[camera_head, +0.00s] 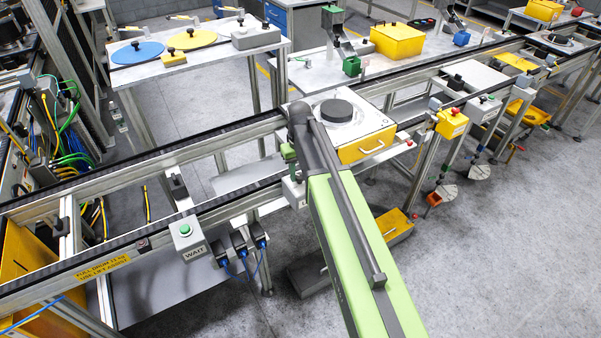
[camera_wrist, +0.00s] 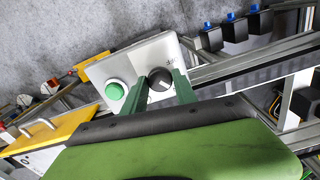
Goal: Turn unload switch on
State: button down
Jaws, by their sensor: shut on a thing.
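The unload switch is a round black knob (camera_wrist: 159,80) with a white mark on a light grey box (camera_wrist: 110,68) in the wrist view. The box also shows in the head view (camera_head: 293,191), partly hidden by my arm. A green push button (camera_wrist: 116,90) sits beside the knob on the same box. My gripper (camera_wrist: 161,76) has its two green fingers on either side of the knob and is shut on it. In the head view my gripper (camera_head: 288,152) is at the rail, and the knob cannot be made out.
A pallet with a dark disc (camera_head: 337,110) and a yellow front with a handle (camera_head: 362,148) stands on the conveyor just right of the box. A WAIT box (camera_head: 188,240) and several blue-topped connectors (camera_head: 240,243) line the rail to the left.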

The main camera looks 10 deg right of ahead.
aim_at(300, 175)
jog(key=shift+w+m, duration=0.1)
jog(key=shift+m, duration=0.5)
jog(key=c, duration=1)
grip_release()
jog(key=shift+o, duration=0.2)
notch_tip(300, 175, up, 18)
jog(key=p, duration=1.7)
jog(key=shift+f, duration=0.25)
jog(key=shift+f, duration=0.1)
